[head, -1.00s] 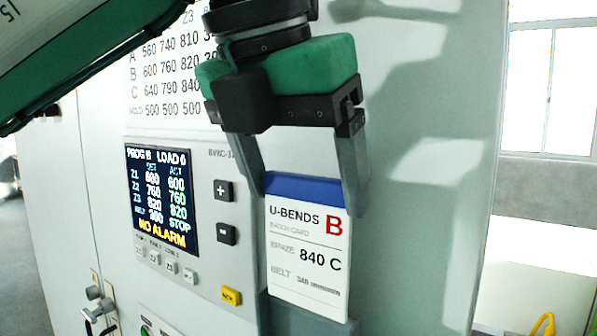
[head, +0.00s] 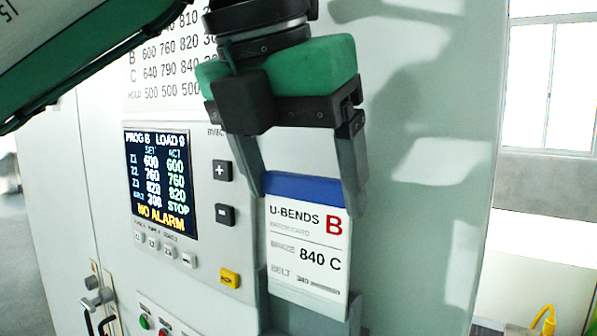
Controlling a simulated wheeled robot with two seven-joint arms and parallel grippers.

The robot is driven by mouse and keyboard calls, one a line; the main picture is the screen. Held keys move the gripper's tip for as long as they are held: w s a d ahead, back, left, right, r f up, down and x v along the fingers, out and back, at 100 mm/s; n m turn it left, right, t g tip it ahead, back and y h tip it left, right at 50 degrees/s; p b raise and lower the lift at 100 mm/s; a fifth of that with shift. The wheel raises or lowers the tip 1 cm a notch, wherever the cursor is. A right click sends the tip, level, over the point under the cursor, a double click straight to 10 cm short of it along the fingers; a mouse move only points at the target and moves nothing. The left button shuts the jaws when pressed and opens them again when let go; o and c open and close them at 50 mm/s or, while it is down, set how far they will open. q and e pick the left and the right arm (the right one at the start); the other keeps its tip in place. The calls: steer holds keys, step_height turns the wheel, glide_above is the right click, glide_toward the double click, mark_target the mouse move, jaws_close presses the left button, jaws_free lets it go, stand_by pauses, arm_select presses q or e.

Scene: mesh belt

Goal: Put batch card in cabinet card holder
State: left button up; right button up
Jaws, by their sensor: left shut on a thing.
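The batch card (head: 307,245) is white with a blue top band and reads "U-BENDS B" and "840 C". My left gripper (head: 307,188) is shut on the card's upper edge, one finger at each side of the blue band. The card hangs upright in front of the cabinet (head: 430,230). The grey card holder (head: 308,316) is on the cabinet front at the bottom of the view, with its side rails beside the card's lower part. The card's lower edge is at the holder; how deep it sits is hard to tell. My right gripper is not in view.
A control panel with a lit display (head: 160,185), plus and minus buttons and a yellow button (head: 230,278) is left of the card. A printed table (head: 165,75) is above it. Door handles (head: 98,300) are at lower left. The cabinet face right of the card is clear.

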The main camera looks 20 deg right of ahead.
mark_target(303, 250)
arm_select(q)
steer(key=shift+f+b, duration=2.25)
steer(key=shift+f, duration=0.4)
steer(key=o, duration=1.2)
steer(key=b+v, duration=0.2)
steer(key=v, duration=1.2)
steer(key=shift+f, duration=0.1)
